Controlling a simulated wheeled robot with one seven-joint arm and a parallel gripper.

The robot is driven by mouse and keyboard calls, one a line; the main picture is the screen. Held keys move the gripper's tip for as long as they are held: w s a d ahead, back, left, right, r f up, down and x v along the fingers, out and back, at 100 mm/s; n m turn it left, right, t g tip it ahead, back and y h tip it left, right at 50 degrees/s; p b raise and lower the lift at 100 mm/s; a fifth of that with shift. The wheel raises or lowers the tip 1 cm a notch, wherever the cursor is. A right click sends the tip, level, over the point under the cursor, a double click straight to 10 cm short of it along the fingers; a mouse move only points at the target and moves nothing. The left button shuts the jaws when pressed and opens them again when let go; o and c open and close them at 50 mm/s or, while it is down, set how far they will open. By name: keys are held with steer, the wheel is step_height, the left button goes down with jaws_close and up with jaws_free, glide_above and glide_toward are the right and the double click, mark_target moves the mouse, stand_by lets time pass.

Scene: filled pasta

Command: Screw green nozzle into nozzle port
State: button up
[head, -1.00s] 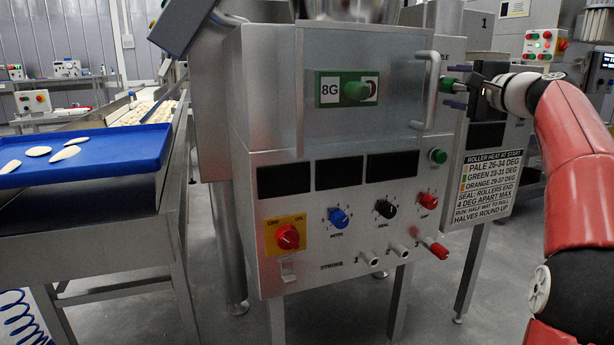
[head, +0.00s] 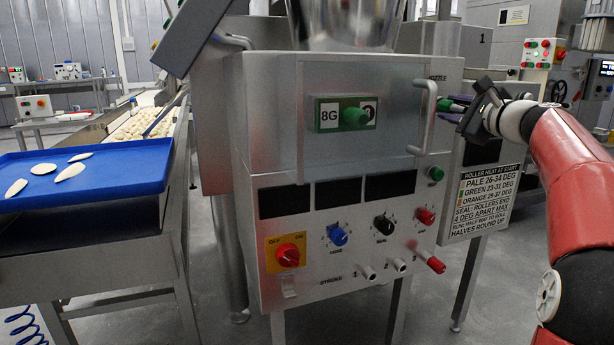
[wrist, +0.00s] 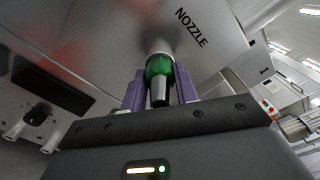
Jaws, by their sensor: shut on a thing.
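The green nozzle (wrist: 159,68) has a green band and a dark tip. It sits between the purple fingers of my gripper (wrist: 160,92), which is shut on it. The nozzle's far end is at a silver collar, the nozzle port (wrist: 158,51), below the word NOZZLE on the machine's side panel. They look in line and touching; how deep the thread is engaged cannot be seen. In the head view my gripper (head: 455,109) is at the machine's right side, with a bit of green between its fingers.
The steel machine (head: 275,110) carries a door handle (head: 424,117), an 8G plate (head: 345,114), knobs, and a red and yellow switch (head: 287,254). A sign board (head: 482,190) stands just below my gripper. A blue tray (head: 90,165) with pale dough pieces lies at left.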

steer(key=m+p, duration=0.1)
steer(key=m, duration=0.1)
steer(key=m+p, duration=0.1)
steer(key=shift+r+m, duration=0.35)
steer(key=shift+m, duration=0.05)
steer(key=shift+f+m+p, duration=0.15)
steer(key=shift+m+p, duration=0.35)
steer(key=shift+f, duration=0.2)
